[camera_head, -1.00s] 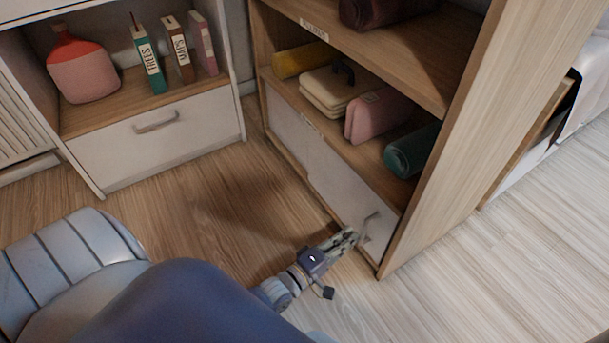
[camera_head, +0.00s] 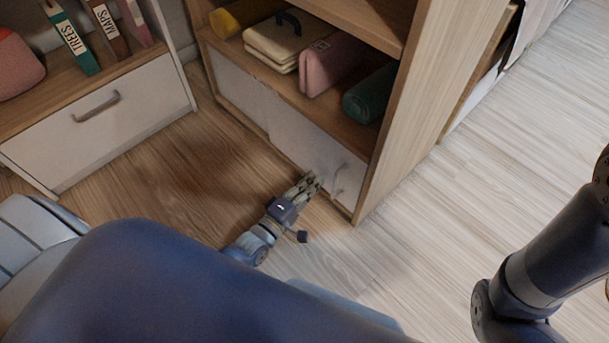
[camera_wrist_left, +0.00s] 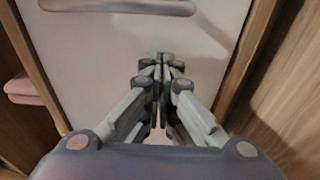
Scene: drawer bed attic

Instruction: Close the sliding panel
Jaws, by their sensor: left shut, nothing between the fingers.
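The wooden shelf unit has low white fronts at its base. The larger white panel (camera_head: 290,132) is on the right and another white section (camera_head: 238,88) is to its left; a step shows between them. A grey curved handle (camera_head: 339,176) is near the right end of the panel and also shows at the top of the left wrist view (camera_wrist_left: 118,6). My left gripper (camera_head: 313,181) is shut and empty, low in front of the panel and left of the handle. In the wrist view its fingertips (camera_wrist_left: 162,62) point at the white surface; contact cannot be told. My right gripper is out of view.
Rolls and pouches lie on the shelf above, among them a pink pouch (camera_head: 332,66) and a dark green roll (camera_head: 370,93). A white drawer cabinet (camera_head: 105,135) stands at the left. Wooden floor (camera_head: 440,230) is clear to the right.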

